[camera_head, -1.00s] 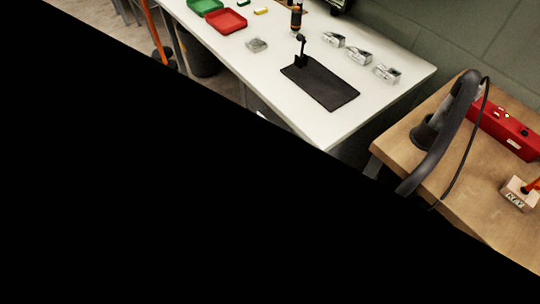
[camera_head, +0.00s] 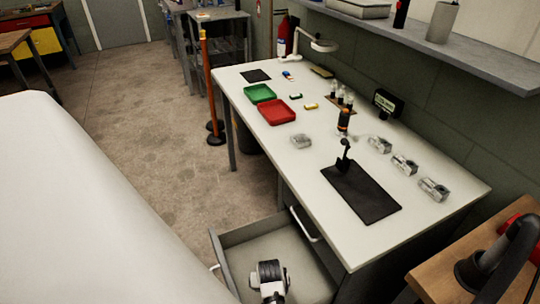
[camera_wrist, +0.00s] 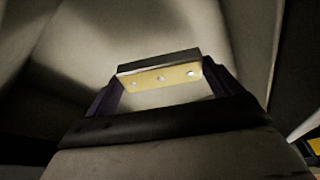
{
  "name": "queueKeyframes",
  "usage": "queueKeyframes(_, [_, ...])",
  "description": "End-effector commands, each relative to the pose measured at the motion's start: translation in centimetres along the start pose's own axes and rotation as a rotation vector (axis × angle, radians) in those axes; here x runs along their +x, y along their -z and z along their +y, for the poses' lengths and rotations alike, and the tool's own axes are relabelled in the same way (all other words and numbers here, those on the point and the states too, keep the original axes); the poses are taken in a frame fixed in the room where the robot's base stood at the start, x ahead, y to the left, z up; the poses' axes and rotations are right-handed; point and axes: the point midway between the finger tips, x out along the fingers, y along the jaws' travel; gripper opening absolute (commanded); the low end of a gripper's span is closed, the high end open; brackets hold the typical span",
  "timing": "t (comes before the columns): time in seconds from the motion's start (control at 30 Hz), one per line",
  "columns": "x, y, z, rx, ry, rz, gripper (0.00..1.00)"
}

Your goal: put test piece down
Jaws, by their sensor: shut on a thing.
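The test piece, a flat plate with a dark top edge and a yellowish face with several holes (camera_wrist: 160,77), sits between the dark fingers of my gripper (camera_wrist: 165,88) in the wrist view. My gripper is shut on it. Behind it are pale grey, shadowed surfaces like the inside of a drawer. In the head view my white and black wrist (camera_head: 270,277) is over or inside the open drawer (camera_head: 237,246) under the workbench. The fingers and the test piece are hidden there, and I cannot tell whether the piece touches the drawer floor.
The white workbench (camera_head: 310,215) bears a black mat with a small stand (camera_head: 362,192), a red tray (camera_head: 276,112), a green tray (camera_head: 259,93) and several clear blocks along its right side. A wooden table (camera_head: 450,268) stands at lower right. The floor (camera_head: 140,110) at left is open.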

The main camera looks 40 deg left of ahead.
Motion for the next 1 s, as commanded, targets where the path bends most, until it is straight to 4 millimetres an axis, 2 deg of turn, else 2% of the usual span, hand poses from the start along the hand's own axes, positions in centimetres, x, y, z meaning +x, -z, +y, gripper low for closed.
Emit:
queueKeyframes(0.1, [2.0,-0.5,-0.1,-0.001,0.000,-0.001,0.67])
queueKeyframes(0.27, [3.2,-0.8,0.0,-0.001,0.000,0.000,0.67])
queueKeyframes(0.5, [6.3,-1.7,0.0,-0.001,0.000,0.000,0.67])
queueKeyframes(0.93, [7.0,-1.9,0.0,0.000,0.000,0.001,0.67])
queueKeyframes(0.97, [6.9,-1.9,0.0,0.000,0.000,0.002,0.94])
queueKeyframes(1.0, [6.9,-1.9,0.0,0.000,0.000,0.002,0.99])
